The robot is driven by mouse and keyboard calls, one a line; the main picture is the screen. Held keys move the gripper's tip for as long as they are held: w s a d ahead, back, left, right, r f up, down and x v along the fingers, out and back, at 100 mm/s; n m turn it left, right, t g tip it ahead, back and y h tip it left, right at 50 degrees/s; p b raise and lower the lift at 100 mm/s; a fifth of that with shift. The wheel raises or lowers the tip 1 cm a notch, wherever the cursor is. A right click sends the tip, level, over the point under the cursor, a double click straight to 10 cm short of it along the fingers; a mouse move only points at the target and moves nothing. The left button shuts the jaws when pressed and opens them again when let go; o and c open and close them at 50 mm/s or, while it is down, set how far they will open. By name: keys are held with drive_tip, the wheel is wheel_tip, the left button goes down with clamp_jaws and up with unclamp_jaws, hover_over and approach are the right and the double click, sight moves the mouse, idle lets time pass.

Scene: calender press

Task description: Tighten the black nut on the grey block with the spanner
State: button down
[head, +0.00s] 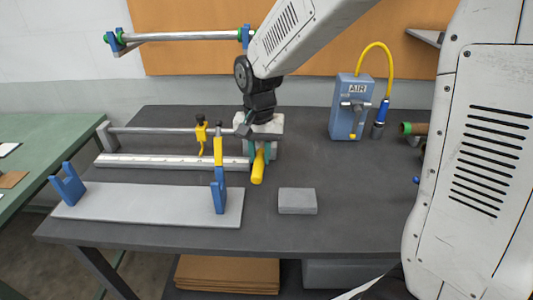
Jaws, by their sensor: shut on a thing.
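My gripper (257,156) is over the middle of the table, at the right end of the rail assembly, pointing down. Its teal-padded fingers are shut on a yellow handle (258,168), which seems to be the spanner's. The handle slopes toward the front; the spanner's head is not clear behind the fingers. A plain grey block (297,201) lies on the table to the front right of my gripper. I see no black nut on it. A small dark piece (243,129) shows by the rod's right end, left of my gripper, but I cannot tell whether it is the nut.
A grey plate (140,205) with blue uprights (219,192) lies in front. A blue AIR unit (349,107) stands at the back right. The table's front right is clear.

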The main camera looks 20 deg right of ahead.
drive_tip(key=shift+w+a+m, duration=0.6)
drive_tip(key=shift+a+m, duration=0.2)
drive_tip(key=shift+m, duration=0.2)
drive_tip(key=shift+d, duration=0.15)
drive_tip(key=shift+s+d+n, duration=0.35)
drive_tip(key=shift+d+n, duration=0.1)
drive_tip(key=shift+n, duration=0.25)
drive_tip(key=shift+r, duration=2.45)
